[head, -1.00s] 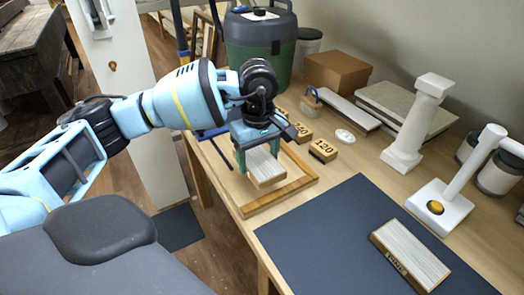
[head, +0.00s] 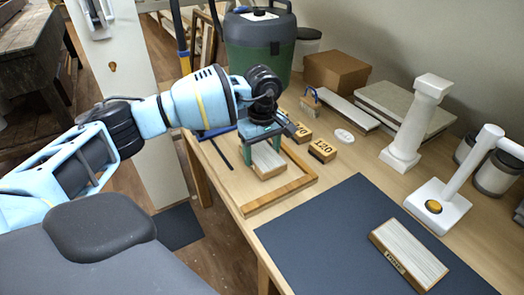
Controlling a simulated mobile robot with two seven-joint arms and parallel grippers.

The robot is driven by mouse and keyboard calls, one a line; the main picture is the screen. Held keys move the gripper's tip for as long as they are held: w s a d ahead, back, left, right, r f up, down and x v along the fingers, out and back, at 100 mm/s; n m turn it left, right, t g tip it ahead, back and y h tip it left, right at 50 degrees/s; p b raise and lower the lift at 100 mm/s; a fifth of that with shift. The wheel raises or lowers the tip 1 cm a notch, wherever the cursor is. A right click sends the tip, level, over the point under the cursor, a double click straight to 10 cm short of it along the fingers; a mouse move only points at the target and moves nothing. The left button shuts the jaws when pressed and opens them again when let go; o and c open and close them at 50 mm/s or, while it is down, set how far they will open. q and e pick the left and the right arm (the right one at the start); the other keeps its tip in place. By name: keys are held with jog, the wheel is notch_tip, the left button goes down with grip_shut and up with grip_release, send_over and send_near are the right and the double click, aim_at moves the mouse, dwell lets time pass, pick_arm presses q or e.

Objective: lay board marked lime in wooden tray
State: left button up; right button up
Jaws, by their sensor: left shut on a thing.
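My left gripper (head: 264,150) is shut on a pale ribbed board (head: 268,163) with wooden edges. It holds the board within the outline of the wooden tray (head: 282,194), towards its far part. I cannot tell whether the board touches the tray floor. No marking on this board is readable from here. A second pale board (head: 410,254) lies on the dark mat at the right, with a small label on its front edge, too small to read surely. My right gripper is not in view.
The dark mat (head: 330,230) has free room left of the second board. Sanding blocks marked 120 (head: 322,151) stand just beyond the tray.

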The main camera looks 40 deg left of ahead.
aim_at(262, 154)
pick_arm(q)
jog(key=shift+f, duration=0.15)
jog(key=shift+f, duration=0.2)
jog(key=o, duration=1)
jog(key=shift+r, duration=0.15)
notch_tip(262, 154, up, 12)
jog(key=shift+r, duration=0.1)
